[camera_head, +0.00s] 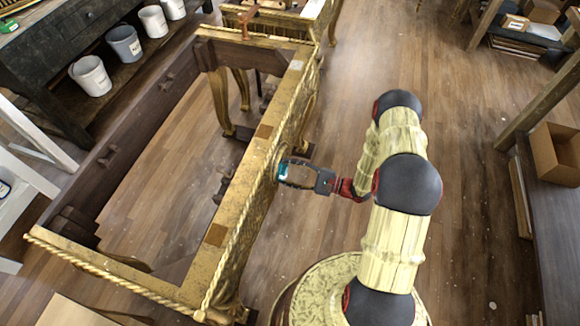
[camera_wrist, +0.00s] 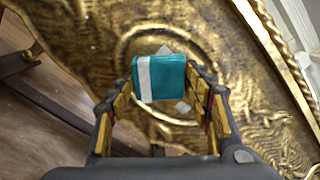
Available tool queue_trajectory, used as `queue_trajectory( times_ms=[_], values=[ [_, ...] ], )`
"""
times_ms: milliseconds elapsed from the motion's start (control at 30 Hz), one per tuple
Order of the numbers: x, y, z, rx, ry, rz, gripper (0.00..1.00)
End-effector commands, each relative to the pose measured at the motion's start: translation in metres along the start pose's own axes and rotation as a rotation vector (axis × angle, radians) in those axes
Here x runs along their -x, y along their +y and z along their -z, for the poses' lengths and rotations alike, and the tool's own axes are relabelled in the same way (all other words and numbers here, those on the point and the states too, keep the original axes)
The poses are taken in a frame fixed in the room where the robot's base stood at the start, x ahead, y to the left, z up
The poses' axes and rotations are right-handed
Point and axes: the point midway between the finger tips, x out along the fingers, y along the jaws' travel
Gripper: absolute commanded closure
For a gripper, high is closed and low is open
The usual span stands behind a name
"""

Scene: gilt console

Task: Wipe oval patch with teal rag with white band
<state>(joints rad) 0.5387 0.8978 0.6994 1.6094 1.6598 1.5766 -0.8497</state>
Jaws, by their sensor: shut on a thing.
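The teal rag with a white band (camera_wrist: 170,77) is folded into a small pad and held between the fingers of my gripper (camera_wrist: 160,90). In the head view the teal rag (camera_head: 283,171) shows at the tips of my gripper (camera_head: 287,173), close against the gilt side of the console (camera_head: 262,160). In the wrist view the oval patch (camera_wrist: 205,48) is a ringed area on the gilt panel behind the rag, with pale grey marks beside the rag. The rag and fingers hide part of the patch. I cannot tell whether the rag touches the panel.
The console frame has no top and stands on a wooden floor. A twisted gilt rope moulding (camera_head: 110,279) runs along its near edge. White and grey buckets (camera_head: 91,75) stand on a shelf at upper left. A cardboard box (camera_head: 556,153) sits at right. Open floor (camera_head: 470,220) lies right of my arm.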

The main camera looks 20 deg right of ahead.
Motion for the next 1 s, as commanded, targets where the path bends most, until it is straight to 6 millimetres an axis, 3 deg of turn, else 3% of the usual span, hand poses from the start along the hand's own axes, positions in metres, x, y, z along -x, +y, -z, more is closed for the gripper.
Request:
queue_trajectory(
  times_ms=[233, 500, 1000],
  values=[
    [0.000, 0.013, -0.013, -0.002, -0.003, -0.003, 0.70],
    [0.002, 0.006, -0.019, -0.001, -0.002, -0.002, 0.70],
    [0.000, -0.019, 0.008, 0.002, 0.000, -0.001, 0.70]
  ],
)
